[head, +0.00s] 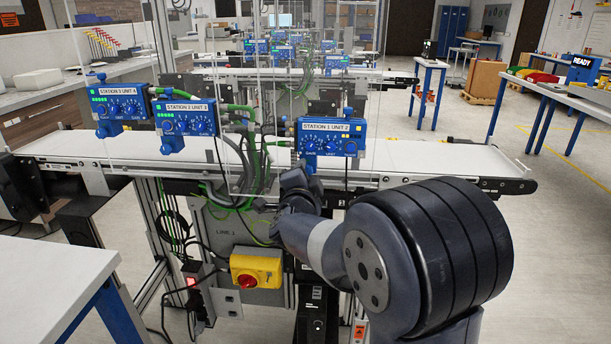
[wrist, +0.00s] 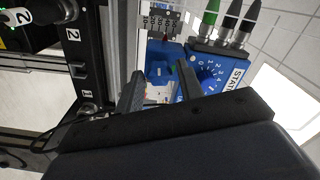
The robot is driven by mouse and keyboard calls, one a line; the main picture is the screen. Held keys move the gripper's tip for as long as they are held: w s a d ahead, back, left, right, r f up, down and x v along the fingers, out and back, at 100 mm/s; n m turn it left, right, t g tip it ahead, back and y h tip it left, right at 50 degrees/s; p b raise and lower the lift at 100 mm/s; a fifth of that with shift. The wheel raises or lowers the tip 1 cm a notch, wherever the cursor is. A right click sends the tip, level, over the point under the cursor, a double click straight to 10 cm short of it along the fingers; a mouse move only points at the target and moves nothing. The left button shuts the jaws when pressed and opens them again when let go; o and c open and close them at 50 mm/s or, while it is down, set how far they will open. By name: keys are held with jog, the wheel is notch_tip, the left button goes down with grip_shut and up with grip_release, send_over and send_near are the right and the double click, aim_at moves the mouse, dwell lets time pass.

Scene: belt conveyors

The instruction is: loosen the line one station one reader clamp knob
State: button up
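In the head view, a blue unit (head: 331,137) labelled STATION 1 UNIT 2 hangs at the front edge of the near belt conveyor. My gripper (head: 297,187) is just below and left of it. In the wrist view, a blue unit (wrist: 214,73) with a numbered dial and a label starting "STATI" is close on the right. A smaller blue part (wrist: 163,62) shows beyond and between the fingertips. I cannot tell whether it carries the reader clamp knob. My gripper (wrist: 160,82) is open, its dark fingers apart, with nothing visibly held.
Two more blue units (head: 185,117) stand left along the conveyor (head: 430,160). Green and black cables (head: 237,165) hang near my gripper. A yellow switch box with a red knob (head: 257,268) is below. A white table (head: 50,285) is at lower left.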

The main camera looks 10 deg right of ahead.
jog(key=shift+o, duration=1.1)
jog(key=shift+s, duration=0.1)
jog(key=v, duration=1)
jog(key=shift+s+a, duration=0.15)
jog(key=shift+s, duration=0.15)
jog(key=x, duration=1.1)
jog(key=shift+s, duration=0.1)
